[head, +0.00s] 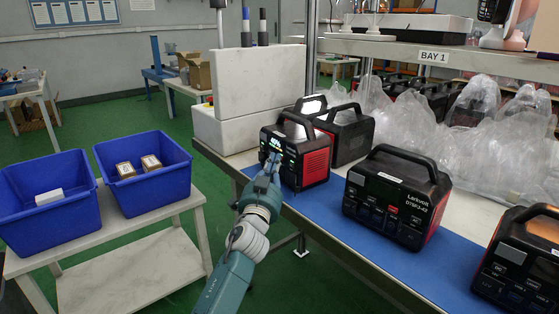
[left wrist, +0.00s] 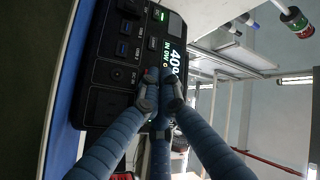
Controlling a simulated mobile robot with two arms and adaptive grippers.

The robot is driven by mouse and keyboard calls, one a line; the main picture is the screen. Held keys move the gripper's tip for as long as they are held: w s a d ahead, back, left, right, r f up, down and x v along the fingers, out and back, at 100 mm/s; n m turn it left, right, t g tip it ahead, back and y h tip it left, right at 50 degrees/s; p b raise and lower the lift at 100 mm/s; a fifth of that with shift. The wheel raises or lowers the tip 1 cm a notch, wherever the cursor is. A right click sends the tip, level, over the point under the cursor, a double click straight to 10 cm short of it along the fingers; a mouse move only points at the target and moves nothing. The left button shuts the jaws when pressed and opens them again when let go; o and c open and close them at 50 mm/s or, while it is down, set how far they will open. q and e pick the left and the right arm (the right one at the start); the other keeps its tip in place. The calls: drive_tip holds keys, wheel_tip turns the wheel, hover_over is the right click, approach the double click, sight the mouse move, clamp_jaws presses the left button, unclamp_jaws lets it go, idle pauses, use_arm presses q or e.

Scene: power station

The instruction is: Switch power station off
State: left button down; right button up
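A black and red power station (head: 300,150) stands on the blue mat by the white block. Its display (left wrist: 170,55) is lit in the left wrist view, with text that looks like "40%" and "IN 0W". Its front panel (left wrist: 118,62) has several ports and sockets; a small green light (left wrist: 158,15) glows near its top. My left gripper (head: 272,160) is at this front panel. In the left wrist view its fingers (left wrist: 160,88) converge, tips close together, empty. They cover part of the panel below the display; I cannot tell whether they touch it. My right gripper is out of view.
Other power stations stand behind (head: 352,135), to the right (head: 397,197) and at the right edge (head: 522,265) on the blue mat (head: 335,235). Clear plastic bags (head: 440,145) lie behind. Two blue bins (head: 150,185) stand on a cart at left.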

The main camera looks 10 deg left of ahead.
use_arm(q)
drive_tip(key=shift+w+d, duration=0.15)
drive_tip(key=shift+d, duration=0.05)
idle(0.6)
drive_tip(key=shift+w+d+r+b, duration=0.1)
drive_tip(key=shift+w+d+b, duration=0.1)
drive_tip(key=shift+b, duration=0.15)
idle(0.4)
drive_tip(key=shift+s+a, duration=0.15)
drive_tip(key=shift+s, duration=0.1)
drive_tip(key=shift+s+a+p, duration=0.1)
drive_tip(key=shift+p, duration=0.25)
drive_tip(key=shift+s+a, duration=0.25)
drive_tip(key=shift+a, duration=0.1)
